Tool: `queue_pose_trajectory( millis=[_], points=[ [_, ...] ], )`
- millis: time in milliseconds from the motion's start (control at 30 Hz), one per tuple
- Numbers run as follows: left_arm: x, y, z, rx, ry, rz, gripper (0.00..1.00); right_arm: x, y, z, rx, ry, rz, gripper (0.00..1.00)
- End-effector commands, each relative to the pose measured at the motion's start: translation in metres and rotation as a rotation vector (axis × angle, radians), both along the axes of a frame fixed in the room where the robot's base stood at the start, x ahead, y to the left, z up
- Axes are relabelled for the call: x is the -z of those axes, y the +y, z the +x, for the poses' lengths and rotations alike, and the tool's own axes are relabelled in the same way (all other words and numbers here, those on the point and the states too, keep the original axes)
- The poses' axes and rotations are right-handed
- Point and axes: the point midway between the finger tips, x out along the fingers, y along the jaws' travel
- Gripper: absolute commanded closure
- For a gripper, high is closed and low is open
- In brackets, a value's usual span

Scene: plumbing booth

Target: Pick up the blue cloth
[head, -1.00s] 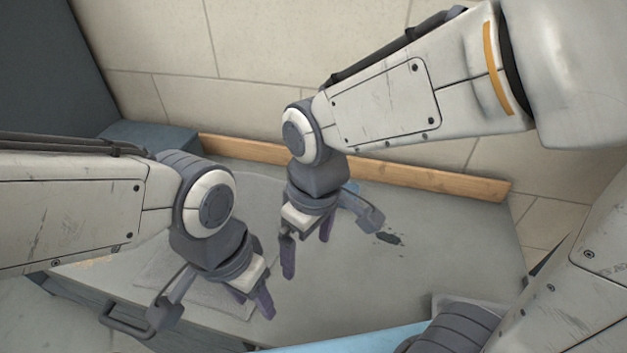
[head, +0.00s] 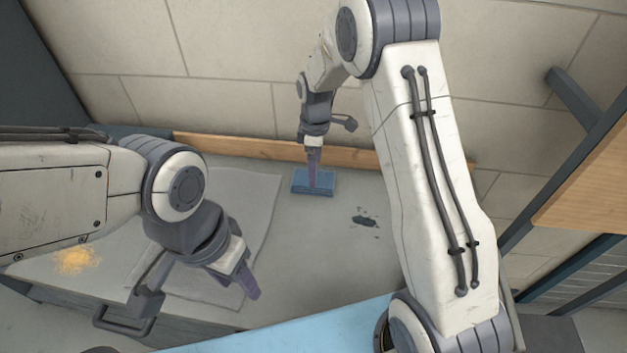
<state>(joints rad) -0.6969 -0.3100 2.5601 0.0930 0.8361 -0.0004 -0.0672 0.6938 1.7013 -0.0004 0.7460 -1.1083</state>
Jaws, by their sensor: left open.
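The blue cloth (head: 300,186) lies folded flat on the grey worktop, near the wooden strip at the back. My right gripper (head: 314,183) points down at the cloth, its fingertips over the middle of it. The fingers overlap in this view, so I cannot tell whether they are open or whether they touch the cloth. My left gripper (head: 238,284) is open and empty, above the front left of the worktop, well away from the cloth.
A pale grey mat (head: 252,192) lies on the worktop (head: 350,265) left of the cloth. A dark spill (head: 365,221) lies to the cloth's right, and yellowish crumbs (head: 76,260) lie far left. A wooden strip (head: 250,149) edges the back. A wooden shelf (head: 590,195) stands right.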

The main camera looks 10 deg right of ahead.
Motion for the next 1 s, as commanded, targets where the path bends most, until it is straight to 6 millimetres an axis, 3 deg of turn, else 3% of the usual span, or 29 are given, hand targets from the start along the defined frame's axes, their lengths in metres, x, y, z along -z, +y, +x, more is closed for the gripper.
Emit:
queue_pose_trajectory(
  millis=[400,667,833,867,1000],
  points=[
    [-0.019,0.000,0.000,0.000,0.000,0.000,0.50,0.049,-0.003,0.001,0.002,0.002,0.000,0.00],
    [-0.018,0.000,0.000,0.000,0.000,0.000,0.50,0.053,-0.003,0.001,0.001,0.000,0.000,0.00],
    [-0.018,0.000,0.000,0.000,0.000,0.000,0.50,0.053,-0.003,0.001,0.001,0.000,0.000,0.61],
    [-0.018,0.000,0.000,0.000,0.000,0.000,0.50,0.053,-0.003,0.001,0.001,0.000,0.000,0.69],
    [-0.018,0.000,0.000,0.000,0.000,0.000,0.50,0.052,-0.003,0.001,0.001,0.000,0.000,0.69]
  ],
)
